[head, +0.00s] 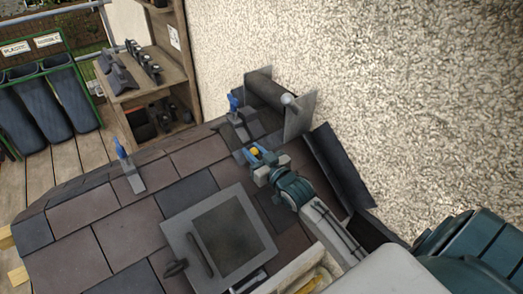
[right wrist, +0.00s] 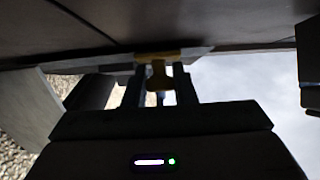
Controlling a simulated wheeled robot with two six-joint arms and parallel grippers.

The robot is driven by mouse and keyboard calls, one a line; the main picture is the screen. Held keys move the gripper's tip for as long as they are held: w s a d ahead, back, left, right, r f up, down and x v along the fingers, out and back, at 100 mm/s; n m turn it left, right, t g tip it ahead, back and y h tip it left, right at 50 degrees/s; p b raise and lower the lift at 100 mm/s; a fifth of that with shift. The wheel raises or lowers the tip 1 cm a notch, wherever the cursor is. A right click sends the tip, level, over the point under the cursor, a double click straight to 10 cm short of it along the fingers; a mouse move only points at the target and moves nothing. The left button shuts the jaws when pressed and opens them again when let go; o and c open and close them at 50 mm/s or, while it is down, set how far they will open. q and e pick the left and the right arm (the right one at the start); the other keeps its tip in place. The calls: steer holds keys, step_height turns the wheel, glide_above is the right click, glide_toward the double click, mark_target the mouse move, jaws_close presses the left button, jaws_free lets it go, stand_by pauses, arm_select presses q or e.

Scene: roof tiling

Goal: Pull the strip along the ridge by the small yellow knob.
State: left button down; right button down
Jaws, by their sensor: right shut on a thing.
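The small yellow knob (head: 254,152) shows at the tip of my right gripper (head: 260,157), near the ridge on the upper right of the roof. In the right wrist view, the yellow knob (right wrist: 157,74) lies between the two fingers of my right gripper (right wrist: 158,88), which is shut on it. A pale grey edge behind the knob, just under the dark roof surface, seems to be the strip (right wrist: 112,67); most of it is hidden. A dark roll (head: 270,88) sits between grey end plates beyond the gripper. My left gripper is not in view.
Blue-handled clamps (head: 122,150) (head: 234,104) stand along the ridge. A framed roof window (head: 222,238) lies below my right arm. The rough pale wall (head: 420,100) rises close on the right. A wooden shelf (head: 150,70) and dark bins (head: 30,105) stand beyond the roof.

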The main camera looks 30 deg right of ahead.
steer(key=shift+f, duration=0.15)
steer(key=c, duration=1.2)
jaws_free()
steer(key=shift+c, duration=0.2)
steer(key=shift+s, duration=0.1)
steer(key=s, duration=0.3)
steer(key=s+b, duration=0.1)
steer(key=s, duration=0.2)
steer(key=s+b, duration=0.1)
steer(key=s, duration=0.1)
steer(key=shift+s+d, duration=0.4)
steer(key=shift+s, duration=0.9)
steer(key=shift+o, duration=0.3)
steer(key=shift+d, duration=0.1)
